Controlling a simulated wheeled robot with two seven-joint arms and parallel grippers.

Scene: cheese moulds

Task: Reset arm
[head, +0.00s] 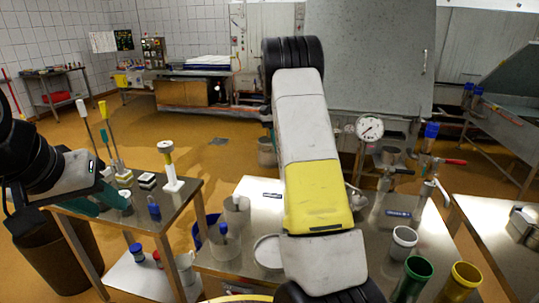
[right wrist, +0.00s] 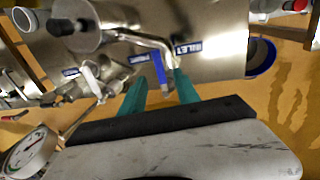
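In the head view my left gripper (head: 108,197) comes in from the left, its teal fingers low over the small steel table (head: 181,201). A pale cup (head: 127,199) is close to its fingertips; I cannot tell whether they touch. How far apart these fingers are is not clear. My right arm, white and yellow, fills the middle of the head view and hides its own gripper there. In the right wrist view my right gripper (right wrist: 159,89) has its two teal fingers apart, with nothing seen held. A blue handle (right wrist: 158,67) shows beyond, in line with the gap.
A steel bench (head: 246,187) at centre carries clear beakers, a round gauge (head: 369,128), valves, a white cup (head: 403,241), a green cup (head: 413,277) and a yellow cup (head: 462,281). A brown bin (head: 75,265) stands at left. Open floor (head: 222,163) lies behind.

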